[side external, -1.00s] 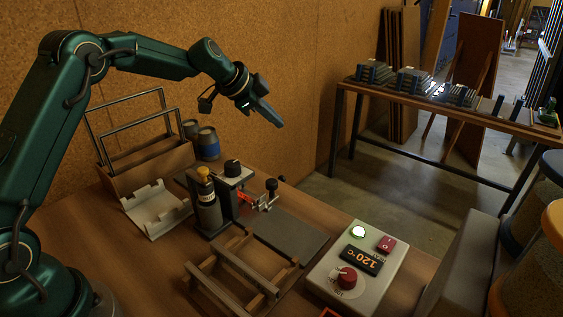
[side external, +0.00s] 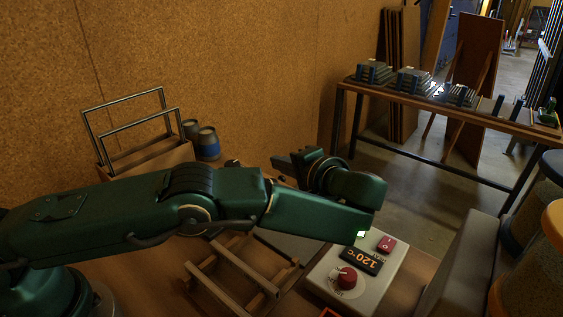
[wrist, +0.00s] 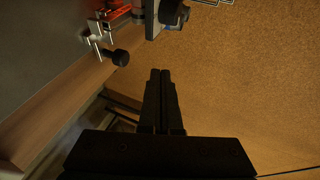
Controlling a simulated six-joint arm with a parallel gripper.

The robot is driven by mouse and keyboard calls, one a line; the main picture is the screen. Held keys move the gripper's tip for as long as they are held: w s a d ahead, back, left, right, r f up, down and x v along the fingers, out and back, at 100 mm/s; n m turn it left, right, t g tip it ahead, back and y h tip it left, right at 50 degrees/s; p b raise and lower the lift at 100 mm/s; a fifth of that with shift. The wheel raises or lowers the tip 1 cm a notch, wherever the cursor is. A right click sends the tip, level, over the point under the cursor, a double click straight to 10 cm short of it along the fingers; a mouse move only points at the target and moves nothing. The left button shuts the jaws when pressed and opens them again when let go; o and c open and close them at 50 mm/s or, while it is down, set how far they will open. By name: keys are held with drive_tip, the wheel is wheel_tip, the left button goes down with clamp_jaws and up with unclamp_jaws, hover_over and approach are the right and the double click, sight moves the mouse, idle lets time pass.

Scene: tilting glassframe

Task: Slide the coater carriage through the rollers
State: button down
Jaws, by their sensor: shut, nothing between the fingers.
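My gripper (side external: 285,163) is at the far side of the coater in the side view, partly hidden behind my wrist. In the wrist view its two black fingers (wrist: 160,75) are together with nothing between them. Part of the coater, with a red piece (wrist: 115,13), a silver bracket (wrist: 99,36) and a black knob (wrist: 120,57), shows at the upper left there. The fingers are right of the knob and apart from it in the picture. My arm hides most of the coater in the side view. I cannot make out the rollers or tell which part is the carriage.
A dark flat plate (wrist: 40,55) lies beside the coater on the wooden bench. A wooden rack (side external: 207,287) and a control box (side external: 322,283) reading 120 °C stand in front. A wooden holder with metal frames (side external: 122,122) and small jars (side external: 208,146) stand by the cork wall.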

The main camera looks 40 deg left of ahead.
drive_tip(key=s+d+f+m, duration=0.1)
drive_tip(key=d, duration=0.1)
drive_tip(key=s+d+f+t, duration=0.1)
drive_tip(key=s+d, duration=0.1)
drive_tip(key=d, duration=0.1)
drive_tip(key=s+d+f+m, duration=0.1)
drive_tip(key=d, duration=0.2)
drive_tip(key=shift+s+f+m+t+h, duration=0.15)
drive_tip(key=shift+f+m+t+h, duration=0.15)
drive_tip(key=shift+f+t+h, duration=0.1)
drive_tip(key=shift+x, duration=4.95)
drive_tip(key=shift+a, duration=0.1)
drive_tip(key=shift+a, duration=2.2)
drive_tip(key=shift+d, duration=0.1)
